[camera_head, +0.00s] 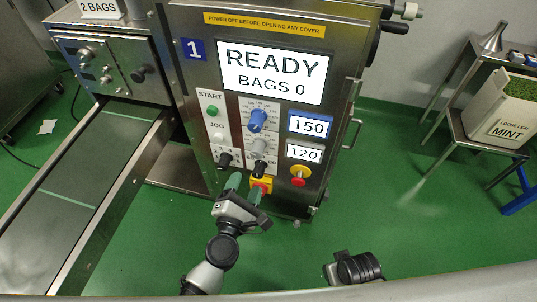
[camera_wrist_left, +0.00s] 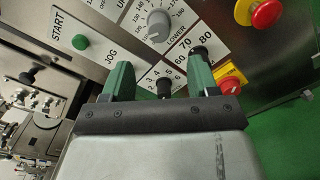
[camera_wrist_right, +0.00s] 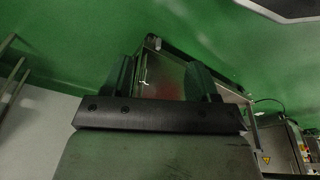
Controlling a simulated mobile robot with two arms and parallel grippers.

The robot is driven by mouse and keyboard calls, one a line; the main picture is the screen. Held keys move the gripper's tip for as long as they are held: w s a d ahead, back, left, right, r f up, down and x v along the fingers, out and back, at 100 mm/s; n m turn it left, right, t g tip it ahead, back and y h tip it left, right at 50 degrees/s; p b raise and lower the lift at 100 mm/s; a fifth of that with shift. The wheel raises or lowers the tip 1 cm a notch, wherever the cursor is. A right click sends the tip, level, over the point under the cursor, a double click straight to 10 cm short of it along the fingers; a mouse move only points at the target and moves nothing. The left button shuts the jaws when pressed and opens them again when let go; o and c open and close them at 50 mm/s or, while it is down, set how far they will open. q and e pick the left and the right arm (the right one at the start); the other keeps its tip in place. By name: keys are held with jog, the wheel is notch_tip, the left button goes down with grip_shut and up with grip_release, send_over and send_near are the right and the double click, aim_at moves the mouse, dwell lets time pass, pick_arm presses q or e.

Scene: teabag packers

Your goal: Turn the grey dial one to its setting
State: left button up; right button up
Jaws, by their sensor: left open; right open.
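The grey dial (camera_head: 260,146) is on the machine's front panel, below a blue dial (camera_head: 257,121). In the left wrist view the grey dial (camera_wrist_left: 158,25) shows beyond my fingertips, with a printed scale and the word LOWER beside it. My left gripper (camera_head: 245,186) is below the dials in the head view. In its wrist view the left gripper (camera_wrist_left: 159,72) is open, with a black knob (camera_wrist_left: 163,87) showing between its fingers; contact cannot be told. The grey dial is apart from both fingers. My right gripper (camera_wrist_right: 160,75) is open and empty, away from the panel.
The panel has a READY screen (camera_head: 272,73), a 150 display (camera_head: 309,126) and a 120 display (camera_head: 303,153). A red stop button (camera_head: 299,173) and a yellow-red switch (camera_wrist_left: 230,78) sit close by.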

aim_at(256, 156)
pick_arm(q)
jog(key=x, duration=0.9)
jog(key=shift+w, duration=0.1)
jog(key=shift+w+d, duration=0.25)
jog(key=shift+w, duration=0.4)
pick_arm(e)
jog(key=shift+w+r, duration=0.15)
jog(key=shift+r, duration=0.55)
pick_arm(q)
jog(key=c, duration=0.9)
